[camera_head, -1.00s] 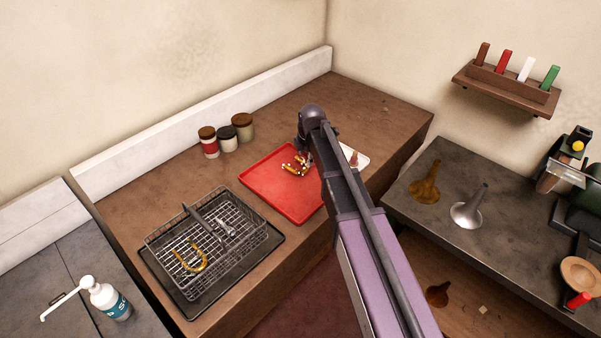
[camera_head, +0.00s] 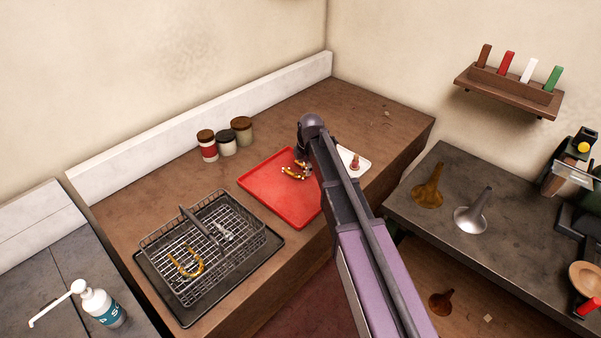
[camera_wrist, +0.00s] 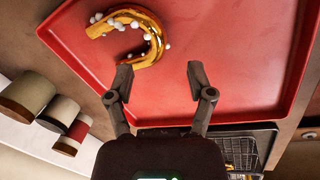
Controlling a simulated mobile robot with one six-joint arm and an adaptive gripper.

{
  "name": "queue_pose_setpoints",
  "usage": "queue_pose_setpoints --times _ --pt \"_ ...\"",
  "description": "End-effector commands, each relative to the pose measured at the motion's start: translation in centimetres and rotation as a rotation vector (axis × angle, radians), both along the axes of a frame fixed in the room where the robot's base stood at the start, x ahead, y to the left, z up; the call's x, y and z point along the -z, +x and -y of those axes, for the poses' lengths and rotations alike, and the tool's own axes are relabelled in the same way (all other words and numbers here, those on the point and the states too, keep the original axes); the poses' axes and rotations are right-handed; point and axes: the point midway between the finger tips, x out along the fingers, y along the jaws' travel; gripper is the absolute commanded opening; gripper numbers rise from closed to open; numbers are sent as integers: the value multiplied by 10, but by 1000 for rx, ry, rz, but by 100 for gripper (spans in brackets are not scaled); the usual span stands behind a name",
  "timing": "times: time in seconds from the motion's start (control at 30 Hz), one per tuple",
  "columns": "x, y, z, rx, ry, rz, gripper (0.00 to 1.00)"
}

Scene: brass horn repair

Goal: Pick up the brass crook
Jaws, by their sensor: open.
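A curved brass crook (camera_wrist: 157,46) with small white blobs on it lies on the red tray (camera_wrist: 225,50). In the head view this crook (camera_head: 292,174) is partly hidden by the end of my arm. My gripper (camera_wrist: 159,74) is open and empty. Its fingertips are spread over the tray, with the left one close to the crook's near end; I cannot tell whether they touch. Most of the crook lies beyond the fingertips. A second U-shaped brass piece (camera_head: 201,267) lies in the wire basket (camera_head: 262,238).
Several lidded jars (camera_head: 226,143) stand behind the tray. The basket sits on a dark tray left of the red tray. A small white tray (camera_head: 360,163) is just right of my arm. The counter's far right corner is mostly clear.

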Motion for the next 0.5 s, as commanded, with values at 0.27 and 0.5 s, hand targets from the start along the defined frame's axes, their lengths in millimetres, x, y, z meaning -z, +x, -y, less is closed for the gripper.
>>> queue_pose_setpoints --times 0.27,0.5 --pt "18 5 -2 0 0 0 69" --pt "37 10 -4 0 0 0 69"
